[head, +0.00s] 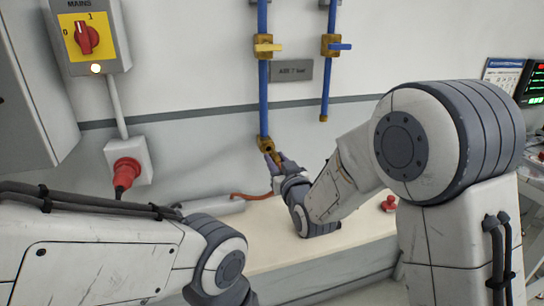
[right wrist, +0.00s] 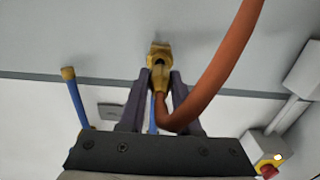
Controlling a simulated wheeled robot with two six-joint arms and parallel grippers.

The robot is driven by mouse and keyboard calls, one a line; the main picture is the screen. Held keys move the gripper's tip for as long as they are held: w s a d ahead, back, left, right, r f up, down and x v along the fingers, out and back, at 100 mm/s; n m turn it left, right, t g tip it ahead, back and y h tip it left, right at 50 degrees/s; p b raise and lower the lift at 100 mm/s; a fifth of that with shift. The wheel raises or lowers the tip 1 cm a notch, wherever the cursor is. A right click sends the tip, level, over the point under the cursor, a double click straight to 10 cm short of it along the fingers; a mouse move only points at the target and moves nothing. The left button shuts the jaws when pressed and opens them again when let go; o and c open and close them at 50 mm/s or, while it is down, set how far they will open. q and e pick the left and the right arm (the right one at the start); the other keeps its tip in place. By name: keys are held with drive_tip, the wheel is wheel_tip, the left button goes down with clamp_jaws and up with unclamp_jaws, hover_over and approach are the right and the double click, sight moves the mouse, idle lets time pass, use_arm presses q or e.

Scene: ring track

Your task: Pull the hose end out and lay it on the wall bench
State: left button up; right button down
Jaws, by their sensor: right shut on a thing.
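My right gripper (head: 273,160) is at the wall, just below the brass outlet (head: 265,144) of the left blue pipe. In the right wrist view its two dark fingers (right wrist: 159,82) are shut on the brass hose end (right wrist: 158,78), with the orange hose (right wrist: 215,75) looping from it. The hose end lines up with the brass outlet (right wrist: 160,50) and appears to meet it; I cannot tell how deep it sits. The cream wall bench (head: 275,235) runs below, with part of the orange hose (head: 255,196) showing at its back. My left gripper is out of the picture.
A yellow-handled valve (head: 267,47) and a blue-handled valve (head: 336,46) are on the pipes above. A mains switch box (head: 85,37) and a red plug (head: 126,170) are at left. A red button (head: 389,203) is at the bench's right. The bench's middle looks bare.

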sight(279, 164)
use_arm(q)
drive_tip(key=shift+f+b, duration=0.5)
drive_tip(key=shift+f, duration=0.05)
use_arm(e)
drive_tip(key=shift+v, duration=1.6)
